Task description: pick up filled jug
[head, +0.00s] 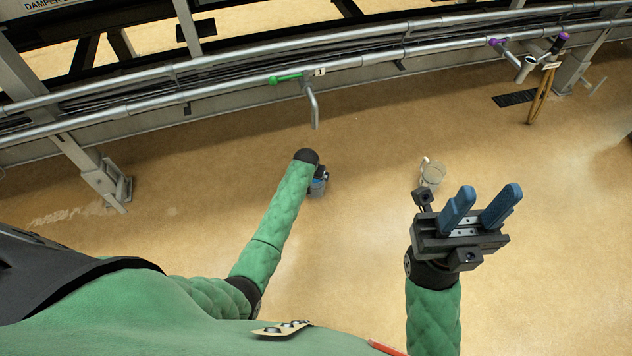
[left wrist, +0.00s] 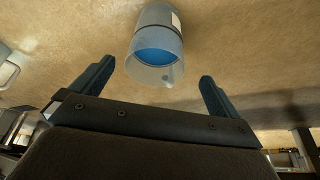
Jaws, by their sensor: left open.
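The filled jug (left wrist: 155,50) is a clear, greyish vessel with blue liquid inside and a pale label. In the left wrist view it is at the top middle, ahead of and between the spread fingers of my left gripper (left wrist: 156,73). The fingers are apart and do not visibly hold it.
A second clear jug (head: 433,174), seemingly empty, stands on the floor just beyond my right gripper. A pipe with a green-handled valve (head: 287,78) runs along the railing, its spout (head: 314,108) bent down. A dark floor grate (head: 515,98) lies at right. The tan floor between is clear.

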